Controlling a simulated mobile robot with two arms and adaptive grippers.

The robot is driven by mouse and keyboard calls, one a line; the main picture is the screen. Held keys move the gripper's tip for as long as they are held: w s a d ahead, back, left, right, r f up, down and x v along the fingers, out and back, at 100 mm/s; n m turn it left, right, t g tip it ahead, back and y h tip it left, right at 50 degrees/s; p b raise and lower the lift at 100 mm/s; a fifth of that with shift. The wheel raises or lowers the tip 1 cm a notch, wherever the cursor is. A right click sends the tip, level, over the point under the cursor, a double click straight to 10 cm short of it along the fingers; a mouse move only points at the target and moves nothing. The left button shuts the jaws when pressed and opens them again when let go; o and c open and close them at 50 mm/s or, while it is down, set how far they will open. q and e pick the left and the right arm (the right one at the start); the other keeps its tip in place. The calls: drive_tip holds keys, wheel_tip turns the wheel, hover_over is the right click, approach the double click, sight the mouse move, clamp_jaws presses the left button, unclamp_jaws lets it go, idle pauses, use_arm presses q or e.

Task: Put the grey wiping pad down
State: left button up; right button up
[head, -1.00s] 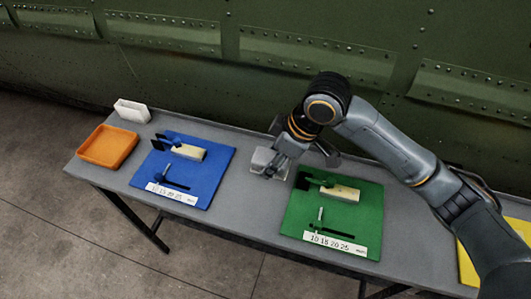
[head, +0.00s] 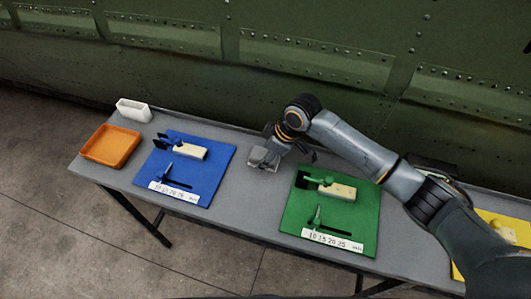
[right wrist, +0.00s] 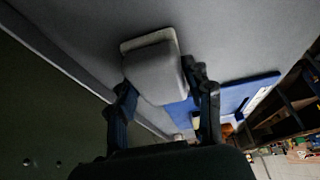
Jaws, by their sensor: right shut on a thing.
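The grey wiping pad (right wrist: 157,72) is a pale block with rounded edges. In the right wrist view it sits between the two dark fingers of my right gripper (right wrist: 165,98). In the head view the pad (head: 263,159) shows just below my right gripper (head: 271,148), over the grey table (head: 232,182) between the blue and green mats, near the back edge. My right gripper is shut on the pad. I cannot tell whether the pad touches the tabletop. My left gripper is not in view.
A blue mat (head: 215,170) and a green mat (head: 291,222) carry small tools and blocks. An orange tray (head: 110,146) and a white box (head: 133,110) stand at the left end. A yellow mat (head: 462,258) lies at the right. The green riveted fuselage (head: 200,70) rises behind the table.

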drive_tip(key=o, duration=0.6)
drive_tip(key=shift+f, duration=0.15)
drive_tip(key=shift+c, duration=0.2)
drive_tip(key=o, duration=0.4)
drive_tip(key=shift+o, duration=0.2)
drive_tip(key=b+v, duration=0.1)
drive_tip(key=v, duration=1.1)
drive_tip(key=shift+r, duration=0.25)
drive_tip(key=shift+a, duration=0.1)
